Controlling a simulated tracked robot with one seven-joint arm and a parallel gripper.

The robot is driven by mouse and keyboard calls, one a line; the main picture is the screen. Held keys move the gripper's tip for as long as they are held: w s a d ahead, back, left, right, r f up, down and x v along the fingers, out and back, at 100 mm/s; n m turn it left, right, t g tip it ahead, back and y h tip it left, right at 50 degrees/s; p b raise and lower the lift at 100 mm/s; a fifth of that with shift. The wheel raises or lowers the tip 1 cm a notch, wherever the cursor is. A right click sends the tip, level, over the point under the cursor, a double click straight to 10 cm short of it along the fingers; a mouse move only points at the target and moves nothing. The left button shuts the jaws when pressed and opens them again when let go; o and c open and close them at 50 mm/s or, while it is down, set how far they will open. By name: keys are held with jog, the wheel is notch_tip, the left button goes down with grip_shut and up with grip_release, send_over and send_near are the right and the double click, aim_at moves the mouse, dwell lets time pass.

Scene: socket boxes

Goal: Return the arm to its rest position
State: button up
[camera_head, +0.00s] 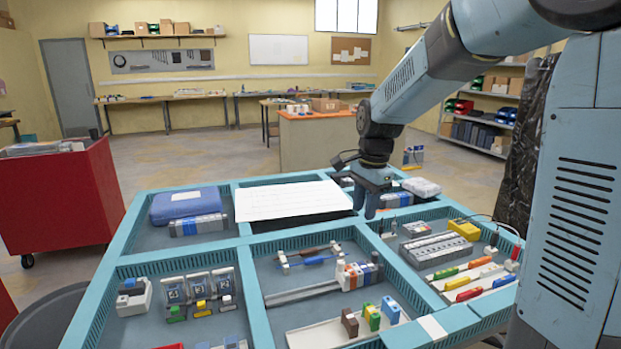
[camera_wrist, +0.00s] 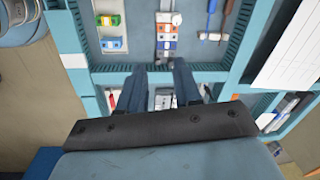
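My arm (camera_head: 420,80) reaches in from the right in the head view, over the back part of the blue-framed sorting table (camera_head: 250,230). My gripper (camera_head: 368,208) points down, just right of a white sheet or panel (camera_head: 290,200). In the wrist view, its two dark fingers (camera_wrist: 160,72) stand apart with a gap between them. Nothing shows held between them. Whether the fingertips touch anything below cannot be told.
The table's compartments hold a blue case (camera_head: 185,204), socket parts (camera_head: 198,287), terminal blocks (camera_head: 357,273) and coloured pieces (camera_head: 470,282). Raised blue dividers separate them. A red cabinet (camera_head: 60,195) stands left. An orange-topped bench (camera_head: 318,135) stands behind.

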jog(key=s+d+r+n+t, duration=0.1)
jog(key=s+d+r+n, duration=0.1)
jog(key=s, duration=0.6)
jog(key=s+d+r+n+t, duration=0.2)
jog(key=s+d+n, duration=0.2)
jog(key=s+n, duration=0.2)
jog(key=s+d+r+n+t, duration=0.1)
jog(key=s+d+r+n, duration=0.2)
jog(key=s, duration=0.7)
jog(key=shift+d+n+t+h, duration=0.2)
jog(key=shift+n+t+h, duration=0.1)
jog(key=shift+n+h, duration=0.1)
